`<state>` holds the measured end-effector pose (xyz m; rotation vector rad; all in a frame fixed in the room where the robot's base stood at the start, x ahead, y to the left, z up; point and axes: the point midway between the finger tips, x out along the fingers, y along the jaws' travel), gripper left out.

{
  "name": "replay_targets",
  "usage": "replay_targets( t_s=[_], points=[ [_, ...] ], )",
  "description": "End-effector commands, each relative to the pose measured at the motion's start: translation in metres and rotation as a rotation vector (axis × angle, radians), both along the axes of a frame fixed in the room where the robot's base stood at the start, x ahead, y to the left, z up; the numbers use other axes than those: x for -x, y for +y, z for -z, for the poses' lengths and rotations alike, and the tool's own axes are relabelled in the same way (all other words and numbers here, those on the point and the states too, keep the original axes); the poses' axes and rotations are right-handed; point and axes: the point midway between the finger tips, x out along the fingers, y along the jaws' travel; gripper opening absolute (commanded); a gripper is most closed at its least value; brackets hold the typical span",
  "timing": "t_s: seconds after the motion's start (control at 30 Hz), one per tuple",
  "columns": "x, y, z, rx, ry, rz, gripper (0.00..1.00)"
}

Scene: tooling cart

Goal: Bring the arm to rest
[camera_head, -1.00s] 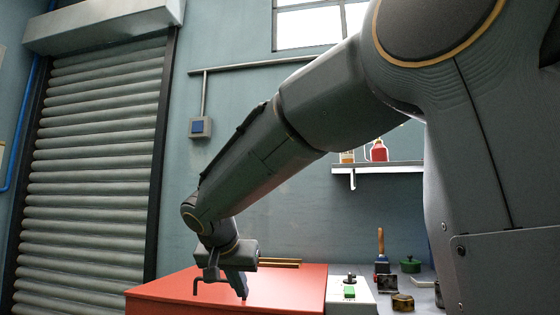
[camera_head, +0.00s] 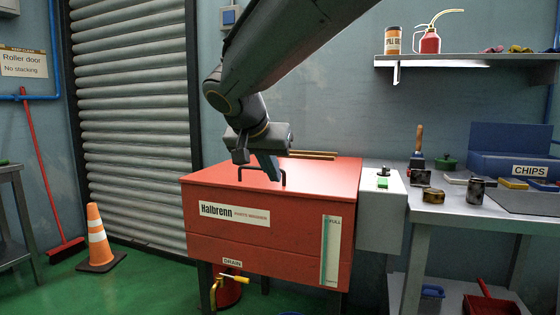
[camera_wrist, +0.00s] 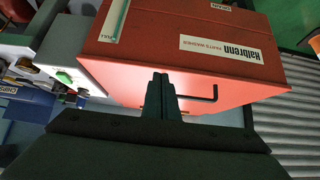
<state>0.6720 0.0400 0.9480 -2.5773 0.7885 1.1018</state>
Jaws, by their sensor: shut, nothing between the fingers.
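My arm reaches in from the top of the head view and bends down at the wrist. My gripper (camera_head: 262,168) is over the lid of the red Halbrenn parts washer (camera_head: 330,174), close to the black lid handle (camera_head: 283,178). In the wrist view my gripper (camera_wrist: 161,76) has its fingers together with nothing between them. The washer's lid looks shut.
A grey control box (camera_head: 383,215) with a green button adjoins the washer. A workbench (camera_head: 432,208) with tools and a blue CHIPS bin (camera_head: 515,150) stands right. Green floor between is clear.

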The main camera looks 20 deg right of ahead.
Motion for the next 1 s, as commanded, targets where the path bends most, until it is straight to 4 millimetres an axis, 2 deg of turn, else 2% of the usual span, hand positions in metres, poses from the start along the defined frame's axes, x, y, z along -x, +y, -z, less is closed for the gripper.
replay_targets(
  t_s=[0.1,0.33,0.47,0.57,0.73,0.8,1.0],
  points=[
    [0.016,0.012,0.007,0.000,0.000,-0.004,0.00],
    [0.032,0.021,0.015,0.001,0.008,-0.006,0.00],
    [0.051,0.029,0.040,0.008,0.095,-0.071,0.00],
    [0.083,0.039,0.078,0.014,0.233,-0.186,0.00],
    [0.156,0.062,0.148,-0.006,0.485,-0.449,0.00],
    [0.183,0.070,0.169,-0.022,0.556,-0.547,0.00],
    [0.238,0.085,0.206,-0.065,0.682,-0.755,0.00]
  ],
)
